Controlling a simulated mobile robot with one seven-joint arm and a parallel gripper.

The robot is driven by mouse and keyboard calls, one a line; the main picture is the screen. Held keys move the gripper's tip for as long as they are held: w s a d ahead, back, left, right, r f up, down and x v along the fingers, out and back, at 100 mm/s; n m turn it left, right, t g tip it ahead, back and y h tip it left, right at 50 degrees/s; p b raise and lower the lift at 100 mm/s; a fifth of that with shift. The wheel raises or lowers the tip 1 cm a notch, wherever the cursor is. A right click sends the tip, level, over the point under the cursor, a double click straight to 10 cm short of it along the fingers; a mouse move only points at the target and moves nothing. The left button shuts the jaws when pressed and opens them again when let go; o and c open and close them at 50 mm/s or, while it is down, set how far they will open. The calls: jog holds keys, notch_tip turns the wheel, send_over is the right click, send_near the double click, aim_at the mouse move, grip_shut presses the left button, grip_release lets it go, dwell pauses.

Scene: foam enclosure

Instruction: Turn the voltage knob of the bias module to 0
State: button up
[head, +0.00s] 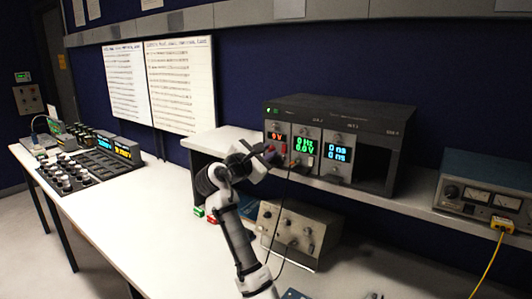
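A dark rack (350,112) stands on the raised shelf and holds three narrow modules side by side. The left module (278,126) has a small orange-red display that seems to read 0 V; its label is too small to read, so I cannot confirm that it is the bias module. The middle module (305,146) shows green 0 Hz and 0.0 V; the right module (337,153) shows blue 0 ns lines. My gripper (264,153) is at the lower left of the left module and partly covers it. Its knob is not clearly visible. Fingers are too small to judge, as is contact.
A beige instrument with knobs (299,232) sits under the shelf, right of my arm. A grey-blue meter box (485,190) with a yellow plug and cable stands at the right. A dark control panel (90,165) lies on the far-left bench. The bench middle (150,200) is clear.

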jog(key=o, duration=0.4)
jog(key=shift+c, duration=0.2)
jog(key=b+v, duration=0.5)
jog(key=v, duration=0.9)
jog(key=shift+w, duration=0.1)
